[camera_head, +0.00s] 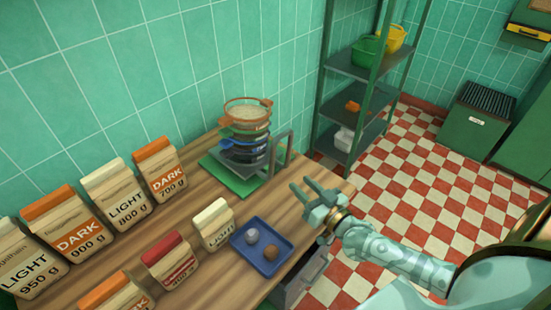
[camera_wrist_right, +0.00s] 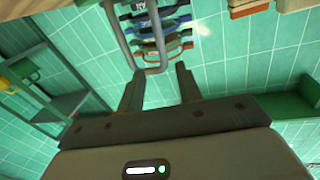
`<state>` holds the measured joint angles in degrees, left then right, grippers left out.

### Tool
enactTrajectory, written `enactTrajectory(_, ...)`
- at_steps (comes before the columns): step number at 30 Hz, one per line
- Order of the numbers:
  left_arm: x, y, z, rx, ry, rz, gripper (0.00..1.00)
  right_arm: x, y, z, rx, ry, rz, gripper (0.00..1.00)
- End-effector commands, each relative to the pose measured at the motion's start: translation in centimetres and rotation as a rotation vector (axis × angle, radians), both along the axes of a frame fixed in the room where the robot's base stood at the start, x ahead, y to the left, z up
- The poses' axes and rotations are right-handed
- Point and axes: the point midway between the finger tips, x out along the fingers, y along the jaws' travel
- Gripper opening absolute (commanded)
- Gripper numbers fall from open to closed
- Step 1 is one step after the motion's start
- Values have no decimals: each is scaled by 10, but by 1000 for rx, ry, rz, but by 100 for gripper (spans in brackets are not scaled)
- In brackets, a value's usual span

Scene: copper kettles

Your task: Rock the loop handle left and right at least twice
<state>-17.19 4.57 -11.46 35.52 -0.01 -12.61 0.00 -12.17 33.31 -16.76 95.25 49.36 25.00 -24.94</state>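The grey loop handle (camera_head: 290,148) stands upright at the right side of a stack of coloured rings (camera_head: 245,140) on a green base (camera_head: 215,172). In the wrist view the loop (camera_wrist_right: 121,38) shows at the top, its closed end near my fingertips. My right gripper (camera_head: 309,187) is open and empty, in front of the loop and to its right in the head view. In the wrist view its fingers (camera_wrist_right: 157,78) are spread either side of the loop's closed end; I cannot tell whether they touch it. My left gripper is out of view.
Several paper bags (camera_head: 128,202) stand along the wooden counter (camera_head: 210,270). A blue tray (camera_head: 247,262) holds two small balls near the counter edge. A green shelf rack (camera_head: 352,68) with bowls stands behind, and a green cabinet (camera_head: 470,125) sits at the far right.

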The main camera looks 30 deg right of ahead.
Motion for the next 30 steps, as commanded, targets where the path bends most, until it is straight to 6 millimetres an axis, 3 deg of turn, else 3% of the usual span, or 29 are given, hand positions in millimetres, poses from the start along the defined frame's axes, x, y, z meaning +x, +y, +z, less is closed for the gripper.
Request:
enactTrajectory(9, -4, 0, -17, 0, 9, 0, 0, 81, 11, -1, 1, -3, 1, 35)
enactTrajectory(15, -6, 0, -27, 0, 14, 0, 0, 120, 17, -2, 0, 0, 1, 35)
enactTrajectory(21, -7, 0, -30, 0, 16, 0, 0, 137, 19, 0, 0, 0, 1, 35)
enactTrajectory(30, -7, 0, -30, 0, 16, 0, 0, 138, 20, 0, 0, 1, 1, 32)
